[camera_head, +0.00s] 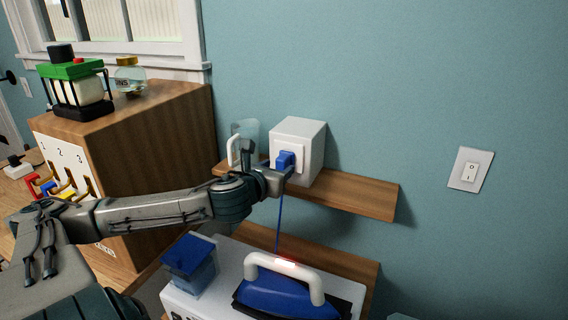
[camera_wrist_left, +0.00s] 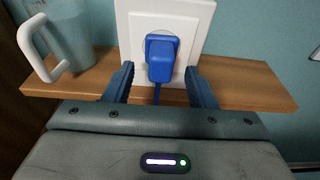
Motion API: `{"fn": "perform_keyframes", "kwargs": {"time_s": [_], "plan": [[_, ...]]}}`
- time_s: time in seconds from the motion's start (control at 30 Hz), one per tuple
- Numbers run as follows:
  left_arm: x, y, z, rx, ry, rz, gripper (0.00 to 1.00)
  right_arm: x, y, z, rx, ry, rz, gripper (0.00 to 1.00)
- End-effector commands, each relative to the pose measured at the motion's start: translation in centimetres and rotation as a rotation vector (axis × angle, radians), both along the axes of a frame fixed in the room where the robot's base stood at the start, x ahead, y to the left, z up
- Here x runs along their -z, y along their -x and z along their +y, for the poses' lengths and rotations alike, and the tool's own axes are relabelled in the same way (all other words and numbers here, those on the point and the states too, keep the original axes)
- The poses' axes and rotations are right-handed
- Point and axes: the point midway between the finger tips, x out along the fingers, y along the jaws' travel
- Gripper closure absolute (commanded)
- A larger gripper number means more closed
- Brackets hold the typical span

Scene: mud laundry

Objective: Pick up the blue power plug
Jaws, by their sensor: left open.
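The blue power plug (camera_head: 285,160) sits in the socket on the front of a white box (camera_head: 308,143) on the wooden shelf. A blue cord (camera_head: 279,225) hangs down from it towards the iron. In the left wrist view the plug (camera_wrist_left: 161,60) is in the round socket of the white plate (camera_wrist_left: 197,22). My left gripper (camera_wrist_left: 160,80) is open, with one finger on each side of the plug and gaps between them and it. In the head view the gripper (camera_head: 284,176) is at the box front, partly covering the plug. My right gripper is not seen.
A clear jug with a white handle (camera_wrist_left: 48,45) stands close on the left of the box on the shelf (camera_head: 345,192). Below are a blue iron (camera_head: 285,298) and a blue container (camera_head: 190,265). A light switch (camera_head: 470,170) is on the right wall.

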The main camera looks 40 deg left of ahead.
Motion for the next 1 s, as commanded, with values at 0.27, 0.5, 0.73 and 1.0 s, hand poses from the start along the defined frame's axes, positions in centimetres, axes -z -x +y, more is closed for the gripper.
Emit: {"fn": "perform_keyframes", "kwargs": {"time_s": [0.27, 0.5, 0.73, 1.0], "plan": [[0.3, -1.7, 0.6, -0.003, 0.004, -0.001, 0.49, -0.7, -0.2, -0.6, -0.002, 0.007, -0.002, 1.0], [0.5, -2.3, 0.7, 0.0, 0.0, 0.0, 0.49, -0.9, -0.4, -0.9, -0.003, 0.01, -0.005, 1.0], [0.5, -2.3, 0.7, 0.0, -0.001, 0.0, 0.53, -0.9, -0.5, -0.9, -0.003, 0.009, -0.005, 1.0], [0.5, -2.3, 0.7, 0.0, -0.001, 0.001, 1.0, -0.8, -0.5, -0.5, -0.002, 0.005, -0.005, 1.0]]}}
